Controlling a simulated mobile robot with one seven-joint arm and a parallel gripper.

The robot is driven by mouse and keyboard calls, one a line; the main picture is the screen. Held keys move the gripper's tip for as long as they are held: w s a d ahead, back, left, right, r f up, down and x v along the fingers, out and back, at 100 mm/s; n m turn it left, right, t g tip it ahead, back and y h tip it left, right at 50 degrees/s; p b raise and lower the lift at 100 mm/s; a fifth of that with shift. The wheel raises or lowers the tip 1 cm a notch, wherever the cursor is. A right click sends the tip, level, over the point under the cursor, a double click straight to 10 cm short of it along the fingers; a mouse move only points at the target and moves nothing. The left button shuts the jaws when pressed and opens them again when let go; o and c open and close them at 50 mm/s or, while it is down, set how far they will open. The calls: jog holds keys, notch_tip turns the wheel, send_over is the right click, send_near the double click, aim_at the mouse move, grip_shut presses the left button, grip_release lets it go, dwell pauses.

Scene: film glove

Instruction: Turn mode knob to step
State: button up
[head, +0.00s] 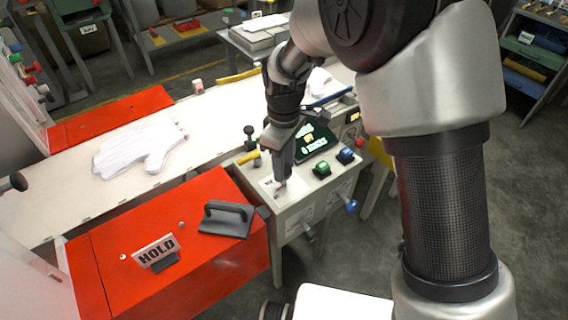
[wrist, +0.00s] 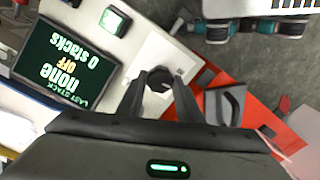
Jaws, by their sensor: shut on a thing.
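The mode knob (wrist: 159,80) is a small dark round knob on a white label plate on the pale control box (head: 300,200). My gripper (head: 281,182) reaches down to this plate from above. In the wrist view its two fingers stand on either side of the knob and are shut on it. In the head view the fingers hide most of the knob. Its pointer and the label's words cannot be read. The dark display (wrist: 68,62) shows upside down in the wrist view and reads "last stack none", "OFF" in orange and "0 stacks".
A green button (head: 321,169) and a blue button (head: 345,156) stand right of the gripper. A black-knobbed lever (head: 249,133) stands behind it. A white glove (head: 140,146) lies on the belt.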

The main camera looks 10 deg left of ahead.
jog(key=m+p, duration=0.2)
jog(key=m, duration=0.3)
jog(key=shift+r+m, duration=0.15)
jog(key=shift+m, duration=0.15)
jog(key=m+p, duration=0.1)
jog(key=m, duration=0.4)
jog(key=shift+m+p, duration=0.35)
jog(key=shift+m, duration=0.35)
jog(key=o, duration=1)
jog(key=shift+o, duration=0.2)
notch_tip(320, 180, up, 17)
jog(key=p, duration=0.2)
jog(key=shift+p, duration=0.35)
